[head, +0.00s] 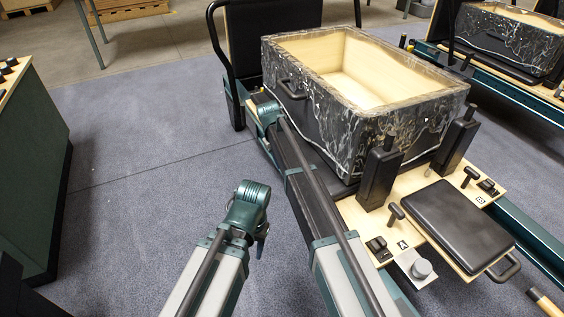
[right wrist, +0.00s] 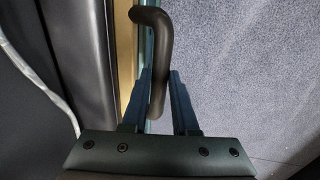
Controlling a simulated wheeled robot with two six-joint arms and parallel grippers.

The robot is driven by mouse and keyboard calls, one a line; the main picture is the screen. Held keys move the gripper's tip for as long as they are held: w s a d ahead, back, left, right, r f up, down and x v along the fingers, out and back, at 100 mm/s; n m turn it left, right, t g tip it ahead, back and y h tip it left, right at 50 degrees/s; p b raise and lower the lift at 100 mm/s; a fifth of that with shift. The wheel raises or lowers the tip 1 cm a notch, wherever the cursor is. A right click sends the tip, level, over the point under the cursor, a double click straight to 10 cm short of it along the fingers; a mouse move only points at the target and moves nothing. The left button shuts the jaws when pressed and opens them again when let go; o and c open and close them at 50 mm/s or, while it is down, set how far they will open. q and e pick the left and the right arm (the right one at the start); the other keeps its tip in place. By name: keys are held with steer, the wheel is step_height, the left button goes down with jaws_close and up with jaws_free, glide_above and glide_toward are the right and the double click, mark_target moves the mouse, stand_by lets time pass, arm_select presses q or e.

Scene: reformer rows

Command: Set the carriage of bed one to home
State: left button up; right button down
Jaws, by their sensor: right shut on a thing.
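Bed one stands in the head view with its black carriage (head: 325,172) largely hidden under a marbled black box (head: 345,128) that is open on top with a pale wood inside. Two upright black shoulder rests (head: 380,176) and a black headrest pad (head: 458,225) are at its near end. In the right wrist view my right gripper (right wrist: 160,75) is shut on a dark curved handle (right wrist: 152,30) beside a wood-edged side. In the head view that arm ends at the bed's left side, its fingers hidden. My left gripper (head: 262,232) hangs over the floor, apart from the bed; its fingers are unclear.
A black hoop bar (head: 213,40) rises at the bed's far end. Boards marked A and B carry small pegs and knobs (head: 422,268) at the near end. A green cabinet (head: 35,165) stands left, another bed (head: 510,45) at the back right. The floor (head: 145,165) between is clear.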

steer(key=shift+w+a, duration=0.1)
steer(key=shift+w, duration=0.2)
steer(key=c, duration=0.7)
jaws_free()
steer(key=shift+s, duration=0.1)
steer(key=r+p, duration=0.4)
steer(key=a+r+p, duration=0.1)
steer(key=r+p, duration=0.4)
steer(key=s+a+r+p, duration=0.1)
steer(key=r+p, duration=0.3)
steer(key=shift+a+r+p, duration=0.25)
steer(key=shift+p, duration=0.05)
steer(key=s+d+g, duration=0.1)
steer(key=s+d, duration=0.1)
steer(key=s, duration=1.6)
steer(key=s+d, duration=0.3)
steer(key=s, duration=1.4)
steer(key=shift+m+y, duration=0.4)
steer(key=r+p, duration=2)
steer(key=w+r+p, duration=0.1)
steer(key=r+p, duration=0.9)
steer(key=p, duration=0.1)
steer(key=shift+a+r, duration=0.3)
steer(key=shift+r, duration=0.1)
